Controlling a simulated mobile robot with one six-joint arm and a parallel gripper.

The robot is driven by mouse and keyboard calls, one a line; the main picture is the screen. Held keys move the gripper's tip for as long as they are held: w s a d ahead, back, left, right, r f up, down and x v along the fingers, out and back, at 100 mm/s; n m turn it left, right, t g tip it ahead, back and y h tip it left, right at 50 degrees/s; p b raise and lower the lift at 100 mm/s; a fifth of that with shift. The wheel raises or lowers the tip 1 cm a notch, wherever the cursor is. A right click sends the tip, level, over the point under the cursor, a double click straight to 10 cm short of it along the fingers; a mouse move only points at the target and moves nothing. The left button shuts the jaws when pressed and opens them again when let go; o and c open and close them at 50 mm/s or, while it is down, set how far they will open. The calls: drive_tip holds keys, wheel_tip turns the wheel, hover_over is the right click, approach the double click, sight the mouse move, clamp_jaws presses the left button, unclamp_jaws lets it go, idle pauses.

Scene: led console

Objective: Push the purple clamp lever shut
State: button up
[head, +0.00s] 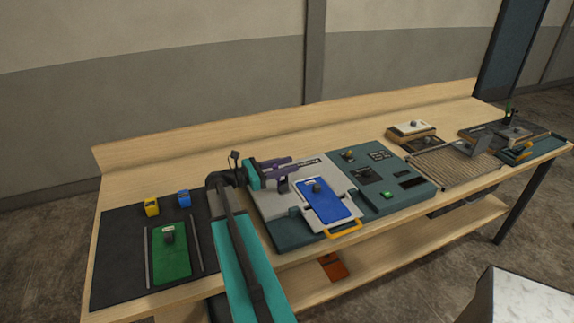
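My gripper (276,166) is over the left back part of a light grey plate (268,204), pointing right from its teal palm. Two purple bars stand out beside the palm, one behind the other. I cannot tell for sure which purple parts are my fingers and which is the clamp lever, nor whether they touch. A small dark upright piece (283,186) is just below the bars. My arm hides part of the plate's left side. Whether the fingers are open or shut is not clear.
Further right are a teal console (400,187) and a slatted rack (455,172). A dark mat (120,255) at left bears a green board (170,258) and yellow and blue blocks.

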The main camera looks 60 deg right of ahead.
clamp_jaws()
